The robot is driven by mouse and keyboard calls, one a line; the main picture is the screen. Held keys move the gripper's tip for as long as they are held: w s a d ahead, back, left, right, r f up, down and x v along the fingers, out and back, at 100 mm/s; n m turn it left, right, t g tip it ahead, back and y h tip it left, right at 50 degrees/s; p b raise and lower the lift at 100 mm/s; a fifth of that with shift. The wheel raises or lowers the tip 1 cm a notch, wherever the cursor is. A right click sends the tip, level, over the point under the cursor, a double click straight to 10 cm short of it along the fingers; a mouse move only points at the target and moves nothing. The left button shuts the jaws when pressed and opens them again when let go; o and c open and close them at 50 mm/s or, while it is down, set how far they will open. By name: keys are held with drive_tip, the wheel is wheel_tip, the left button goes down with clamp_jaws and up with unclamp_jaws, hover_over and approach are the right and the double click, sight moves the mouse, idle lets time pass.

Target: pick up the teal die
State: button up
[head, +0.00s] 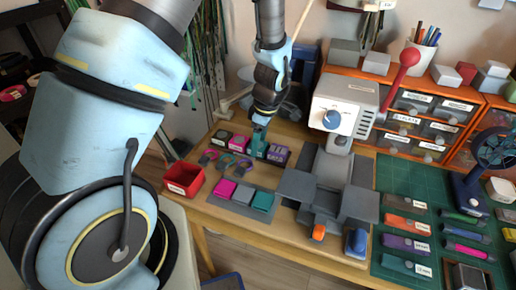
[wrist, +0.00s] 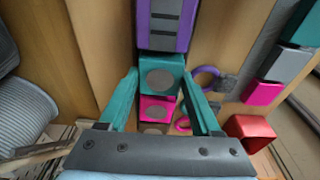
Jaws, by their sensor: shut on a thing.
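The teal die (head: 257,146) is a small block with a round grey disc on its top face. It stands in a row of blocks at the back of the wooden table, between a magenta block (head: 238,142) and a purple one (head: 278,155). My gripper (head: 260,126) reaches down on it from above. In the wrist view the teal die (wrist: 161,76) sits between my two teal fingers, and my gripper (wrist: 163,105) is shut on it. I cannot tell whether it is clear of the table.
Several ring-handled tools (head: 224,161) lie in front of the row. A grey tray (head: 214,201) holds magenta, grey and teal pieces. A red bin (head: 184,179) is at the left. A grey machine (head: 330,185) stands at the right, beside a green mat (head: 395,175).

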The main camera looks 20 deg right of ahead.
clamp_jaws()
drive_tip(key=shift+r, duration=0.1)
wheel_tip(320, 180, up, 10)
drive_tip(key=b, duration=0.2)
idle(0.6)
